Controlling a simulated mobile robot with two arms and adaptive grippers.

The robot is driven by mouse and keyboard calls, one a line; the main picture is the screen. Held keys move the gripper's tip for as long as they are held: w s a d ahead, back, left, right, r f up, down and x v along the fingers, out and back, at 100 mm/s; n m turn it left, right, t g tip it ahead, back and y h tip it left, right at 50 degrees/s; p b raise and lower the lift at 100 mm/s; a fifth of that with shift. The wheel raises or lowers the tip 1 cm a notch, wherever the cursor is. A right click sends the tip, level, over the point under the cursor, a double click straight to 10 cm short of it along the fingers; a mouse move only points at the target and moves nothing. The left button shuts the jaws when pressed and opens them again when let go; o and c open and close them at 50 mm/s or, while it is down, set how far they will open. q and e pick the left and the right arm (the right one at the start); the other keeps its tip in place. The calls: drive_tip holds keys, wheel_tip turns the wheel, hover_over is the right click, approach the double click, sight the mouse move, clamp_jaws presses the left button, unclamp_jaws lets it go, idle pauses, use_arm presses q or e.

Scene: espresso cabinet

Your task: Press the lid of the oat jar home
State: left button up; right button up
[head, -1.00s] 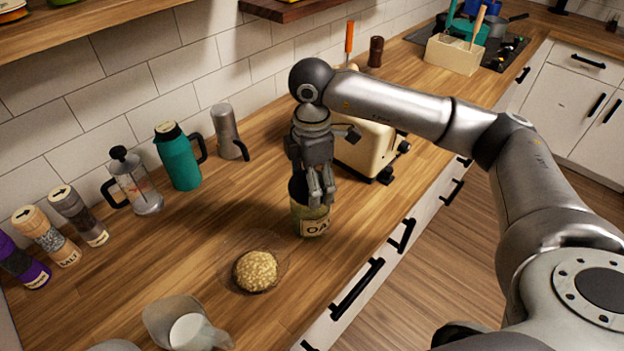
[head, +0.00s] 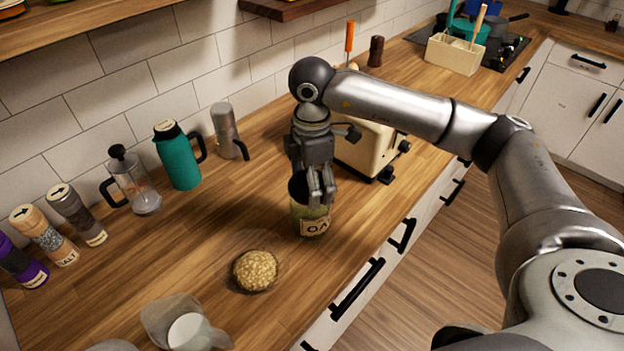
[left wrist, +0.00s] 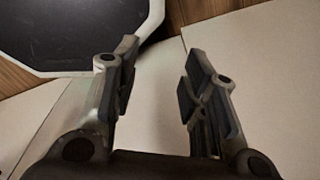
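The oat jar (head: 312,224) stands upright on the wooden counter, with its label partly in sight. Its dark lid (head: 297,188) is at the top, partly hidden by my right gripper (head: 322,198). That gripper points down over the lid with its fingers close together, seemingly empty. Its fingertips are at or just in front of the lid; I cannot tell whether they touch it, nor how the lid is seated. My left gripper (left wrist: 158,75) shows only in the left wrist view, with its fingers apart and nothing between them.
A cookie-like round item on a clear dish (head: 256,270) lies in front of the jar. A cream toaster (head: 364,150) stands close behind it. A teal flask (head: 180,158), French press (head: 134,183) and grinders (head: 78,216) line the wall. The counter's front edge is near the jar.

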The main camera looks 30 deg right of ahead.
idle(0.6)
idle(0.3)
drive_tip(key=o, duration=0.8)
drive_tip(key=shift+r, duration=0.1)
drive_tip(key=shift+r+p, duration=2.15)
drive_tip(key=shift+r, duration=1.3)
clamp_jaws()
